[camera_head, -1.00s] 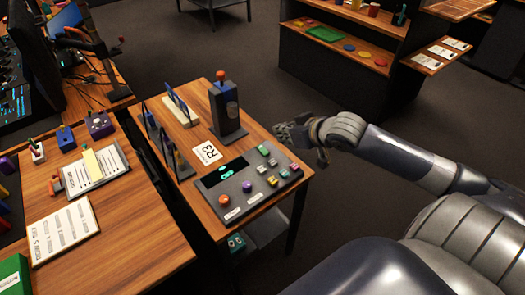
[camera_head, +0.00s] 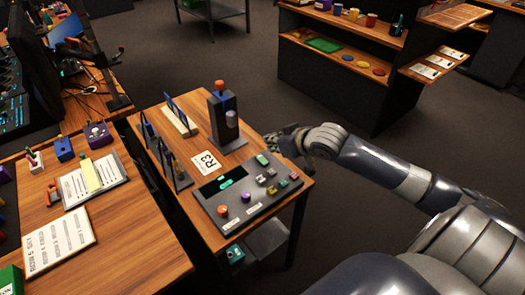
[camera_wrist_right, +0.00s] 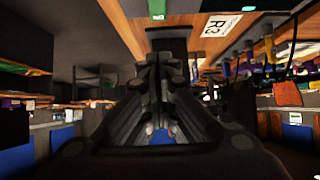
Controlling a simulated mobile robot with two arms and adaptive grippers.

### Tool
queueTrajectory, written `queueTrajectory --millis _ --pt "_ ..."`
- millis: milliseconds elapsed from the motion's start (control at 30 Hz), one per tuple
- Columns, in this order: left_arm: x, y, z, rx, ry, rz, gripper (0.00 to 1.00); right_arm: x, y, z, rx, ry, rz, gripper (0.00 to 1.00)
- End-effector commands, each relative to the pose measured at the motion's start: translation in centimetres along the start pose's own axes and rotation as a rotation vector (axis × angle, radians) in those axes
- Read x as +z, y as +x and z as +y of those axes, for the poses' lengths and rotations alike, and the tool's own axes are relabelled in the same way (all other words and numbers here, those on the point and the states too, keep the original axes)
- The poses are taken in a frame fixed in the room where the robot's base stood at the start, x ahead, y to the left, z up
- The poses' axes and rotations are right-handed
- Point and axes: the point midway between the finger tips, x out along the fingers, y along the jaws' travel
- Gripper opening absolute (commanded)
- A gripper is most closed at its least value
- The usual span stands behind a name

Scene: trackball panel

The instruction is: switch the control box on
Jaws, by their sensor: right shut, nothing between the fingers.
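The control box is a dark, sloped panel (camera_head: 258,208) on a wooden table, with a small screen (camera_head: 224,183) showing green marks. It bears an orange button (camera_head: 222,211), a purple one and several small coloured keys. I cannot tell which one switches it on. A taller dark box (camera_head: 223,118) with an orange top knob (camera_head: 220,86) stands behind it, near an R3 label (camera_head: 206,161). My right gripper (camera_head: 277,142) is shut and empty at the table's right edge, apart from the panel's keys. In the wrist view its dark fingers (camera_wrist_right: 166,62) are together. My left gripper is out of view.
Upright blue-edged plates (camera_head: 181,113) stand on the table's far left. A second desk (camera_head: 120,255) with a clipboard (camera_head: 90,180) and small boxes lies to the left. A shelf (camera_head: 330,60) stands behind, with open floor between.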

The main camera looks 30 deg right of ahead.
Motion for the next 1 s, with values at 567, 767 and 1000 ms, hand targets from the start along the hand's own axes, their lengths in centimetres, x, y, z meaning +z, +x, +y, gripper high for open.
queueTrajectory --millis 567,767,1000 --pt "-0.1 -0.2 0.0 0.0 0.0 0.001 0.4 2.5 7.8 0.0 0.0 -0.001 -0.001 0.0" --pt "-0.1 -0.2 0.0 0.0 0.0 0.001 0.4 2.8 8.1 0.0 0.0 -0.002 0.0 0.0" --pt "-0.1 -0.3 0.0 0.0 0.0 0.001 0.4 2.8 8.0 0.0 0.0 -0.002 -0.002 0.0"
